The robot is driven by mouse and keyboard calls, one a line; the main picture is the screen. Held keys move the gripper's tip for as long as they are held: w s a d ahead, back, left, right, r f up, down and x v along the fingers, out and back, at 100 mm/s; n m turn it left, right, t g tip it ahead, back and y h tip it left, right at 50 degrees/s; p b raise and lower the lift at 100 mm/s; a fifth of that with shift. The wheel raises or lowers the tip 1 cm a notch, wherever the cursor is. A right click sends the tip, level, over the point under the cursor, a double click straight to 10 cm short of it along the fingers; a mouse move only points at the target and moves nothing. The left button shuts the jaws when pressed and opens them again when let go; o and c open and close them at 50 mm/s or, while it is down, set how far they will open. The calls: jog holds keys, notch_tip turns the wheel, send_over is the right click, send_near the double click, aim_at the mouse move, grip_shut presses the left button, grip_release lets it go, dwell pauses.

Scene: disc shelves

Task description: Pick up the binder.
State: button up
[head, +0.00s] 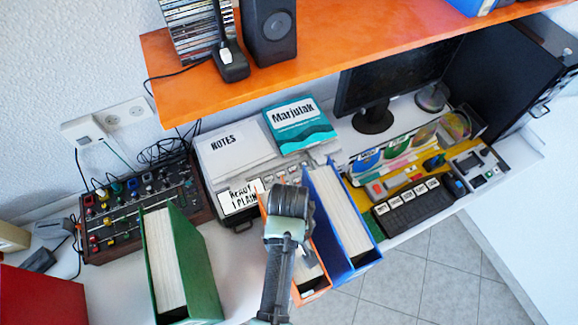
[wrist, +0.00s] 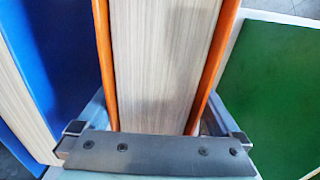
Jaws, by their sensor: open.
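Three binders stand upright on the desk: a green one (head: 196,262) at left, an orange one (head: 313,292) in the middle and a blue one (head: 349,262) just right of it. My arm hides part of the orange binder in the head view. In the wrist view the orange binder (wrist: 160,60) shows orange covers around pale pages. My gripper (wrist: 155,116) is open, with one finger on each side of the orange binder. The blue binder (wrist: 62,60) is close at left there, and the green one (wrist: 275,90) is farther off at right.
An orange shelf (head: 350,38) with a speaker (head: 269,32) hangs above the desk. A mixer (head: 135,205) is at left, and a book (head: 299,124) and notes (head: 230,150) are behind the binders. A gap separates the green and orange binders.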

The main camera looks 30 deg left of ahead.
jog(key=shift+w+f, duration=0.1)
jog(key=shift+f, duration=0.8)
jog(key=shift+c, duration=1.3)
grip_shut()
jog(key=shift+r, duration=0.1)
